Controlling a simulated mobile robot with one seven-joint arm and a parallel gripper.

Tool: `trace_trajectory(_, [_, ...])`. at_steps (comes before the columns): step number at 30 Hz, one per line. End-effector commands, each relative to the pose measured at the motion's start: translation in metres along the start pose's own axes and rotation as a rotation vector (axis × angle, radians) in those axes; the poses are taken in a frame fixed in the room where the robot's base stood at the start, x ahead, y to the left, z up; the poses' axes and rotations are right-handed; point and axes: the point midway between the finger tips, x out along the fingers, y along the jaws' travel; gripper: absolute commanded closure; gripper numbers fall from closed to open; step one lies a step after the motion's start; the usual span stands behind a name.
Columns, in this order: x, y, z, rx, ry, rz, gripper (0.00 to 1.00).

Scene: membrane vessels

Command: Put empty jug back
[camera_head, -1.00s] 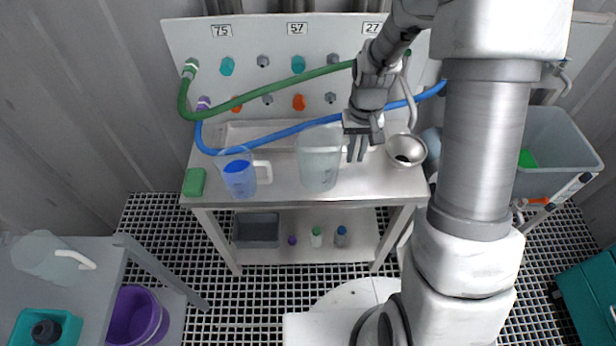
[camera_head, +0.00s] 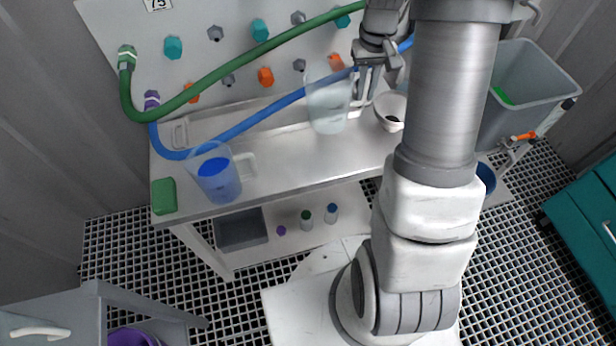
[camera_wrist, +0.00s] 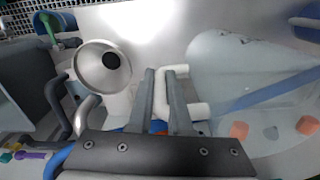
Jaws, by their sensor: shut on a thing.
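A clear, empty-looking jug (camera_head: 325,108) is at the back of the metal bench, in front of the panel. My gripper (camera_head: 366,90) is at its right side, shut on its white handle. In the wrist view, the two fingers (camera_wrist: 163,100) are around the handle (camera_wrist: 196,110), and the clear jug (camera_wrist: 235,70) lies to the right. I cannot tell whether its base touches the bench. A second jug (camera_head: 218,178) with blue liquid stands at the bench's left front.
A metal funnel-like bowl (camera_head: 391,108) is close right of the held jug; it also shows in the wrist view (camera_wrist: 103,68). Green (camera_head: 230,70) and blue hoses cross behind. A green sponge (camera_head: 164,196) lies at the left bench corner. The front middle of the bench (camera_head: 290,160) is clear.

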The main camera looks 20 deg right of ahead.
Motion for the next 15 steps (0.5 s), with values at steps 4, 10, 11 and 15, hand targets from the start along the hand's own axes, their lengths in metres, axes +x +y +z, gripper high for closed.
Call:
trace_trajectory(4, [0.008,0.038,0.004,0.038,0.006,-0.003,1.00])
trace_trajectory(10, [0.010,0.048,0.011,0.050,0.004,-0.008,1.00])
trace_trajectory(11, [0.012,0.044,0.013,0.050,0.004,-0.008,1.00])
trace_trajectory(15, [0.030,0.018,0.026,0.046,0.001,-0.008,1.00])
